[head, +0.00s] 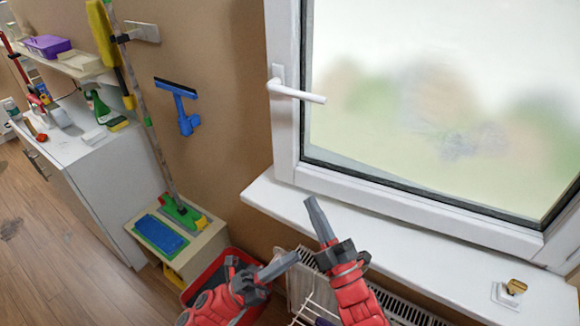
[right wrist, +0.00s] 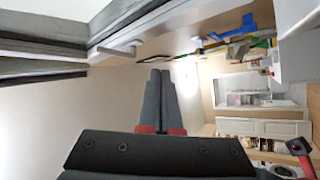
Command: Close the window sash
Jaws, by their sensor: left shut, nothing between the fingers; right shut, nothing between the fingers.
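The window sash (head: 420,207) has a white frame around a blurred pane, at the right of the head view. Its white handle (head: 300,92) is on the sash's left side and lies about level, its lever pointing right. The handle also shows in the right wrist view (right wrist: 115,51), up and left of the fingers. I cannot tell whether the sash is flush with its frame. My right gripper (head: 310,204) is shut and empty, below the handle in the picture, in front of the sill. My left gripper (head: 292,259) is shut and empty, lower and left of it.
A white sill (head: 450,262) runs under the window, with a small brass-coloured item (head: 515,287) at its right. A radiator (head: 405,312) and a red bin (head: 207,284) are below. A cabinet (head: 95,185), a low stand and a blue squeegee (head: 183,108) are at the left.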

